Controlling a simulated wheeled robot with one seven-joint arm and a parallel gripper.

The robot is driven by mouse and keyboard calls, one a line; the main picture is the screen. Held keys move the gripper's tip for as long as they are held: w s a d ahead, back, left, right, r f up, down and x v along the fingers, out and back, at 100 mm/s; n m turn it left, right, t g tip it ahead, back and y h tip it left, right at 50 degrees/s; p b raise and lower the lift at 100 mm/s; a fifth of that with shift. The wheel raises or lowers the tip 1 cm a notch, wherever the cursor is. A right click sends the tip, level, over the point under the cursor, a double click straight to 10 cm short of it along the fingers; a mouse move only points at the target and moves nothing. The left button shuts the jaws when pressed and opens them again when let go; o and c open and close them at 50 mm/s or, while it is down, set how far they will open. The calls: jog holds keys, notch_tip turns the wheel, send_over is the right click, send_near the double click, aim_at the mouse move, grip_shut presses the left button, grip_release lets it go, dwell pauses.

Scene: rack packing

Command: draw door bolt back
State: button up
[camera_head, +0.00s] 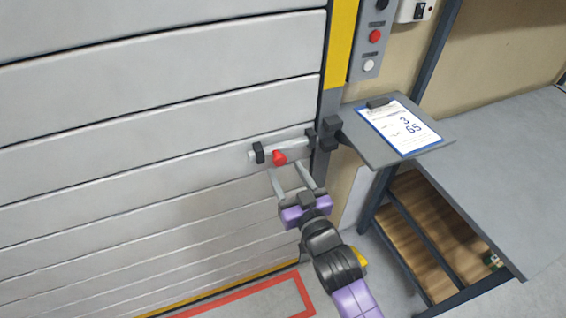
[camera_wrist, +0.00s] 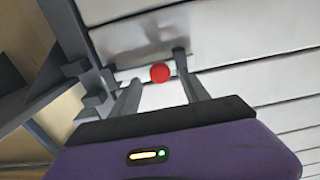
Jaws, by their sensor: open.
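The door bolt (camera_head: 292,150) is a light grey bar lying across the grey slatted door (camera_head: 150,120), held by black brackets near the door's right edge. Its red knob (camera_head: 279,158) sticks out from the bar. In the wrist view the red knob (camera_wrist: 160,73) appears between and just beyond the fingertips. My gripper (camera_head: 288,172) is open, with its two fingers pointing up at the bolt just below the knob. The fingers do not appear closed on anything. Whether a finger touches the bolt cannot be told.
A grey shelf with a clipboard (camera_head: 400,126) juts out right of the door frame. A button panel (camera_head: 372,40) is above it. A grey table (camera_head: 500,170) stands at the right. A red floor outline (camera_head: 300,295) lies below the door.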

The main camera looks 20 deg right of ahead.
aim_at(281, 163)
jog(key=shift+w, duration=1.8)
grip_shut()
